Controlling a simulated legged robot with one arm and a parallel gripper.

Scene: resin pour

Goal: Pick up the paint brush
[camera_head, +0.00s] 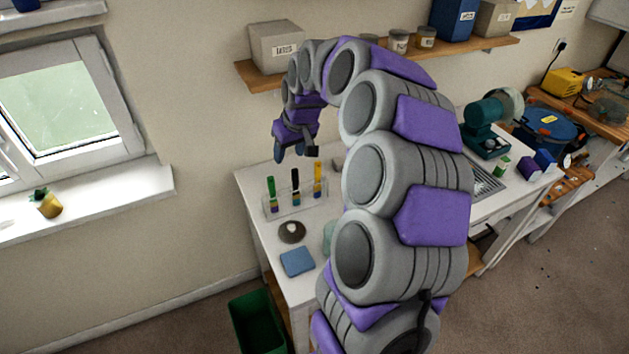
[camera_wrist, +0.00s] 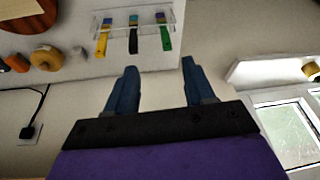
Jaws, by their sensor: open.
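Three upright brush-like tools stand in a clear rack (camera_head: 300,205) on the white workbench. One has a green handle (camera_head: 271,187), one a black handle (camera_head: 295,181) and one a yellow handle (camera_head: 318,176). I cannot tell for sure which is the paint brush. My gripper (camera_head: 293,156) is above and behind the rack, apart from the handles. The wrist view shows its two blue fingers (camera_wrist: 160,78) spread wide with nothing between them. There the yellow (camera_wrist: 102,43), black (camera_wrist: 133,40) and green (camera_wrist: 165,38) handles lie beyond the fingertips.
A round dark item (camera_head: 292,231) and a blue pad (camera_head: 297,262) lie in front of the rack. A wall shelf (camera_head: 250,75) with a grey box (camera_head: 277,47) is above. The window sill (camera_head: 100,200) is left. My arm hides the middle of the bench.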

